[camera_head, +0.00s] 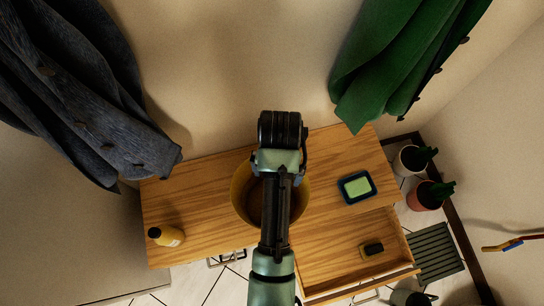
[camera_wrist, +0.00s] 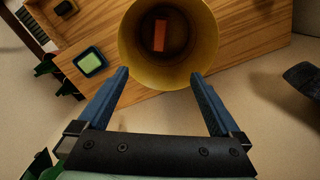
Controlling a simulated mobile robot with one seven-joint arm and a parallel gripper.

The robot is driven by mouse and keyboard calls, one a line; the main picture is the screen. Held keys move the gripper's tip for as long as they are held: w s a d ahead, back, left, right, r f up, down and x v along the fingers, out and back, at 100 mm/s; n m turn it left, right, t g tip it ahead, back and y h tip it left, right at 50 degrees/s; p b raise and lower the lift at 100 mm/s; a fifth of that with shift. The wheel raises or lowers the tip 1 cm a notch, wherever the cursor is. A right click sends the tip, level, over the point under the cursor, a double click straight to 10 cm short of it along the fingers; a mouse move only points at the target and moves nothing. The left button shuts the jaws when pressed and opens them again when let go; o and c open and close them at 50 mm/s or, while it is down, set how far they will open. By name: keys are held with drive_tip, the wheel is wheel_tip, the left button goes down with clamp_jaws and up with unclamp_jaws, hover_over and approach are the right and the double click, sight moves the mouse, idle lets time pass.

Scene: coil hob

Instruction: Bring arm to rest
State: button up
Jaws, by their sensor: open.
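My gripper (camera_wrist: 160,75) is open in the wrist view. Its two blue fingers stand wide apart with nothing held between them. Beyond the fingertips is a yellow bowl-like container (camera_wrist: 205,42) with an orange-brown block (camera_wrist: 159,36) inside. I cannot tell whether the fingers touch its rim. In the head view my arm reaches up over the wooden cabinet top and hides the middle of the yellow container (camera_head: 241,195). The gripper's fingers do not show in the head view.
The wooden top (camera_head: 205,185) bears a yellow bottle (camera_head: 168,236) and a dark tray with a green pad (camera_head: 356,187). An open drawer (camera_head: 335,262) holds a small dark object (camera_head: 372,249). A grey coat (camera_head: 85,90) and green coat (camera_head: 400,60) hang above. Potted plants (camera_head: 428,195) stand right.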

idle(0.3)
drive_tip(key=w+r+t+p, duration=0.1)
drive_tip(key=w+r+t, duration=0.7)
drive_tip(key=w+r, duration=0.8)
drive_tip(key=w+r+n+t, duration=0.1)
drive_tip(key=w+r+t, duration=0.15)
drive_tip(key=r, duration=0.75)
drive_tip(key=w+r+t, duration=0.1)
drive_tip(key=r+t, duration=0.3)
drive_tip(key=r, duration=0.6)
drive_tip(key=s+r+t+p, duration=0.1)
drive_tip(key=s+r+t, duration=0.15)
drive_tip(key=r, duration=0.65)
drive_tip(key=s+r+t+p, duration=0.1)
drive_tip(key=r+t, duration=0.3)
drive_tip(key=r, duration=0.6)
drive_tip(key=s+r+n+t, duration=0.1)
drive_tip(key=s+r+t, duration=0.5)
drive_tip(key=s+r, duration=0.6)
wheel_tip(320, 180, up, 4)
drive_tip(key=shift+f, duration=0.25)
drive_tip(key=shift+w, duration=0.1)
